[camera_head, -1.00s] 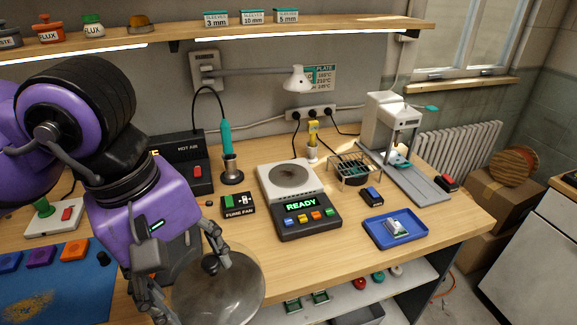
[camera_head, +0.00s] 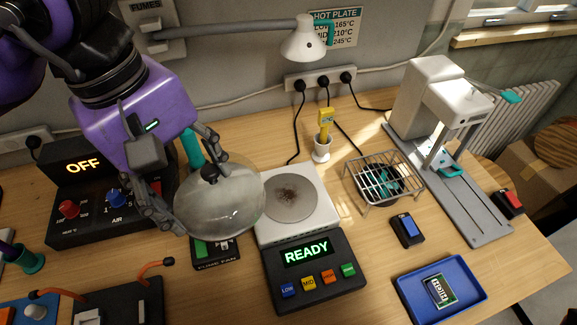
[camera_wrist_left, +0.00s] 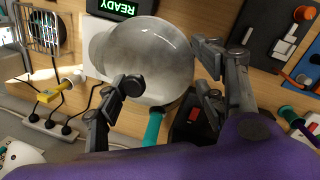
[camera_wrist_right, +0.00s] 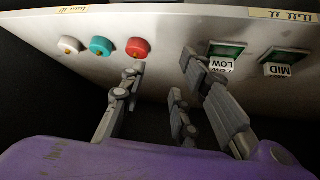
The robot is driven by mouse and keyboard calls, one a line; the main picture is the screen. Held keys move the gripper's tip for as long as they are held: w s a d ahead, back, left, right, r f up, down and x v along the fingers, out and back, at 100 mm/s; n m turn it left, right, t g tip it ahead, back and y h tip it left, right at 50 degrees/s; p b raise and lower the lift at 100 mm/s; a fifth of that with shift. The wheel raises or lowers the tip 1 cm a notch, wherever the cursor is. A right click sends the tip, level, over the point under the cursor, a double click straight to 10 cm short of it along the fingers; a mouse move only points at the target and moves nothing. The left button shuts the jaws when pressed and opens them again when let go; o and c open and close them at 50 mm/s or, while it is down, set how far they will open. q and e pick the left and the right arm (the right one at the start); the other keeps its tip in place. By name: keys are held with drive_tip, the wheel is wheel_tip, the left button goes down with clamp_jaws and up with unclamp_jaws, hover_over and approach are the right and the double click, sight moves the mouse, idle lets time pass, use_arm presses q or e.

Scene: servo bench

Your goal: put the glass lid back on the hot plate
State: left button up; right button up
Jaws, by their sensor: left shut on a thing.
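The lid is held in the air, roughly level. In the head view it covers part of the fume fan switch, and its right edge overlaps the left edge of the hot plate (camera_head: 323,226). The round heating surface (camera_head: 305,207) is bare apart from a dark brown patch; the display reads READY. The left wrist view also shows the lid (camera_wrist_left: 160,50).
A hot air station (camera_head: 88,190) stands left, a teal-handled iron (camera_head: 192,146) behind the lid. A yellow tool in a white cup (camera_head: 322,148), a wire rack (camera_head: 382,178) and a press (camera_head: 440,130) stand right. A blue tray (camera_head: 470,291) is at front right. A lamp (camera_head: 303,42) hangs above.

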sight(250, 159)
use_arm(q)
drive_tip(key=shift+w+d, duration=0.15)
drive_tip(key=shift+w, duration=0.1)
use_arm(e)
drive_tip(key=shift+w, duration=0.2)
use_arm(q)
drive_tip(key=w+d+f, duration=0.1)
drive_tip(key=d, duration=0.1)
drive_tip(key=w+d+f, duration=0.1)
drive_tip(key=w+d, duration=0.1)
drive_tip(key=w+d+f+p, duration=0.1)
drive_tip(key=w+d, duration=0.1)
drive_tip(key=d, duration=0.1)
drive_tip(key=shift+w+f, duration=0.25)
drive_tip(key=shift+f, duration=0.1)
drive_tip(key=w+d+f, duration=0.1)
drive_tip(key=f, duration=0.2)
drive_tip(key=w+d+f, duration=0.1)
drive_tip(key=f, duration=0.2)
drive_tip(key=w+d+f, duration=0.1)
drive_tip(key=f, duration=0.2)
drive_tip(key=shift+w, duration=0.15)
use_arm(e)
drive_tip(key=shift+s+a+r, duration=0.15)
drive_tip(key=shift+a+r, duration=0.05)
drive_tip(key=shift+r, duration=0.45)
